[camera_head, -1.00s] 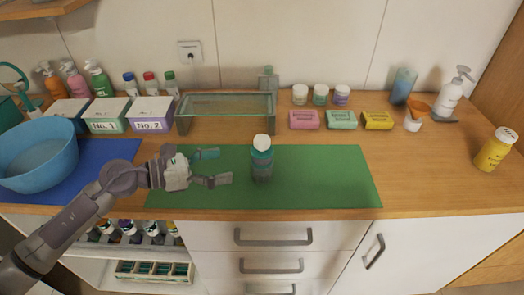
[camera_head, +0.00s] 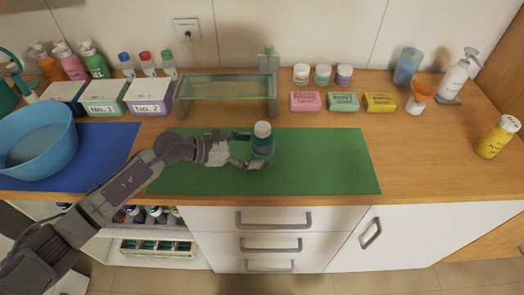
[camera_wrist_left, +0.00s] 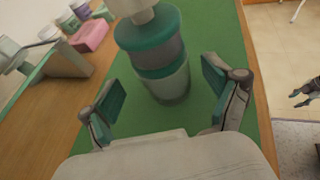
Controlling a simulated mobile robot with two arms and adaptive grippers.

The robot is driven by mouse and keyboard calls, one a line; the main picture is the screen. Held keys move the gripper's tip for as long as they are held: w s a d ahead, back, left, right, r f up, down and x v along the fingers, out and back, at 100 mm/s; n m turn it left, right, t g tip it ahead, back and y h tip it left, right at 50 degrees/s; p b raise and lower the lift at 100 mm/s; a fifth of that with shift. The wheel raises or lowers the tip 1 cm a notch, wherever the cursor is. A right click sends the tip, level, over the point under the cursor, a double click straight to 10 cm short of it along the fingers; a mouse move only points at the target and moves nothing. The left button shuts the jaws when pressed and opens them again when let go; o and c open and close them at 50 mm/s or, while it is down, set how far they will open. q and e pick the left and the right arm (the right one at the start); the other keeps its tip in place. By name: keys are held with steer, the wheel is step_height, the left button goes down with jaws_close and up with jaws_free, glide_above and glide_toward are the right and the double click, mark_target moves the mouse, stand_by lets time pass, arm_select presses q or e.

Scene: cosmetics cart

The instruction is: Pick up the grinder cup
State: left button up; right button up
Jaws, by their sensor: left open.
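The grinder cup (camera_head: 262,144) stands upright on the green mat (camera_head: 320,165), with a white top, a teal band and a greyish lower body. In the left wrist view the cup (camera_wrist_left: 157,58) rises ahead of the two fingers. My left gripper (camera_head: 249,149) is open, its fingertips at the left side of the cup. In the left wrist view my left gripper (camera_wrist_left: 163,93) has its teal-padded fingers apart, with the cup's base just beyond and partly between them. I cannot tell whether either finger touches it. My right gripper is not in the head view.
A glass rack (camera_head: 226,91) stands behind the mat. Pink (camera_head: 305,101), mint (camera_head: 342,101) and yellow (camera_head: 380,102) boxes lie behind right. A blue basin (camera_head: 38,140) is at left on a blue mat (camera_head: 103,150). The mat right of the cup is clear.

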arm_select(q)
steer(key=x, duration=0.2)
steer(key=shift+d+p, duration=0.35)
steer(key=shift+d, duration=0.1)
steer(key=shift+d+f, duration=0.2)
steer(key=shift+d, duration=0.05)
steer(key=shift+w, duration=0.1)
steer(key=c, duration=1.4)
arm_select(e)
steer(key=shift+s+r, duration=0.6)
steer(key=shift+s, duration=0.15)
